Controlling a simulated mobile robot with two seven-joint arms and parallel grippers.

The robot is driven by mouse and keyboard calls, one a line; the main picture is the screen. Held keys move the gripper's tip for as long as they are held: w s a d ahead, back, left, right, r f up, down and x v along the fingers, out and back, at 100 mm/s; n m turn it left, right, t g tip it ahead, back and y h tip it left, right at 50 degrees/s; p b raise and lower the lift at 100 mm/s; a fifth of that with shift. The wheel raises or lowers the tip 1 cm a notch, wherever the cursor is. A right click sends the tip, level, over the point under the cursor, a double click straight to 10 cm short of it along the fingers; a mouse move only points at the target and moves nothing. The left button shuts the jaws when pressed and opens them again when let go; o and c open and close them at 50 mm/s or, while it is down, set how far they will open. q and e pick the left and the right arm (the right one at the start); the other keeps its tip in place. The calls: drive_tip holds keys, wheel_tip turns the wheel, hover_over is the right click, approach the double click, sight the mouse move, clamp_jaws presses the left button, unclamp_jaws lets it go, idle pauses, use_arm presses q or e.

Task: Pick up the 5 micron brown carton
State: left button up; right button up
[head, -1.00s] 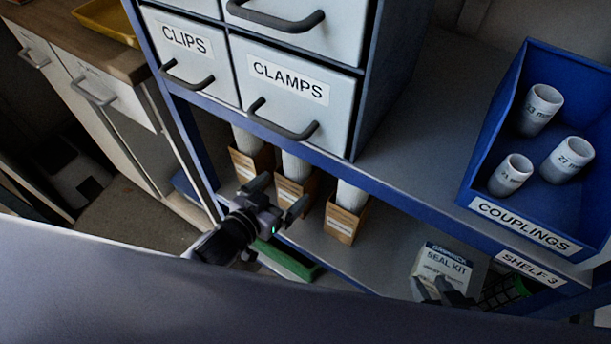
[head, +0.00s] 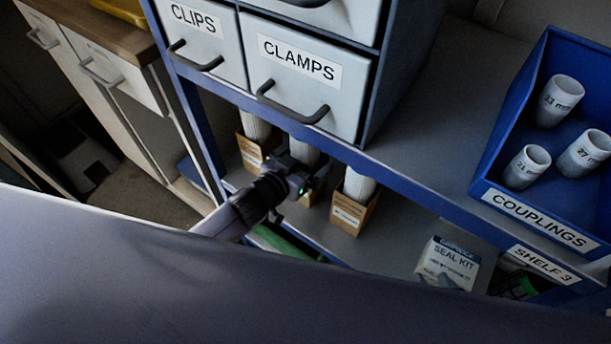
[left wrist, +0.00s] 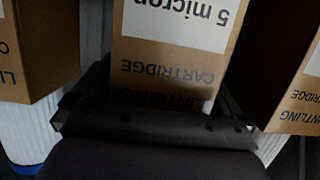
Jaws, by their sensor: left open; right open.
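The 5 micron brown carton (left wrist: 165,70) shows upside down in the left wrist view, with a white "5 micron" label. In the head view it is the middle (head: 308,198) of three brown cartons on the lower shelf, largely hidden by my left gripper. A white cartridge stands up out of it. My left gripper (left wrist: 155,103) is open, one finger on each side of this carton; I cannot tell whether they touch it. In the head view the left gripper (head: 300,183) is at the carton's front.
Similar cartons stand close on the left (head: 250,150) and right (head: 352,212). The CLAMPS drawer (head: 305,75) and blue shelf edge hang above. A seal kit box (head: 450,258) is farther right. A green object (head: 275,243) lies low at the shelf front.

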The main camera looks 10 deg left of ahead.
use_arm(q)
drive_tip(key=c, duration=1)
drive_tip(key=shift+r, duration=0.1)
drive_tip(key=shift+c, duration=0.5)
drive_tip(key=shift+r, duration=0.15)
